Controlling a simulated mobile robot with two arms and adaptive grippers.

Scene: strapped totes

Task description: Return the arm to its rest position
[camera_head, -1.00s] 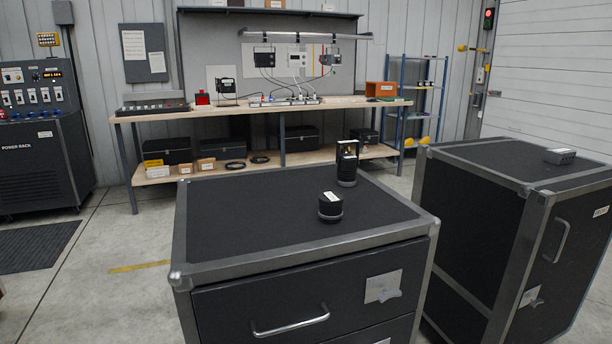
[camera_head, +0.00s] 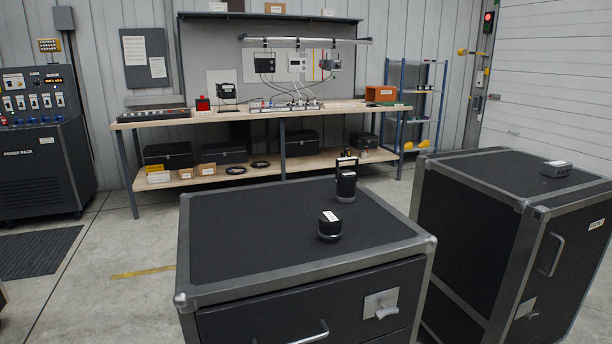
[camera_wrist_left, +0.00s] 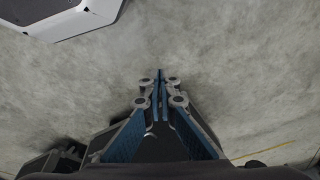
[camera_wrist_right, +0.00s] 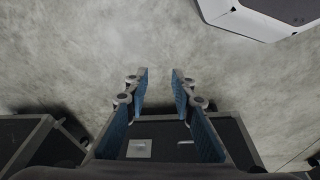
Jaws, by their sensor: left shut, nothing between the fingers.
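My left gripper (camera_wrist_left: 162,75) shows in the left wrist view. Its blue-grey fingers are together with nothing between them, over bare concrete floor. My right gripper (camera_wrist_right: 159,75) shows in the right wrist view. Its fingers are apart and empty, with floor between the tips and the front of a dark case lower in the picture. Neither arm shows in the head view.
A black metal-edged case (camera_head: 270,235) stands ahead, with a small black cylinder (camera_head: 329,226) and a taller black device (camera_head: 345,186) on top. A second case (camera_head: 470,220) stands to the right. A workbench (camera_head: 220,116) and power rack (camera_head: 40,165) are behind.

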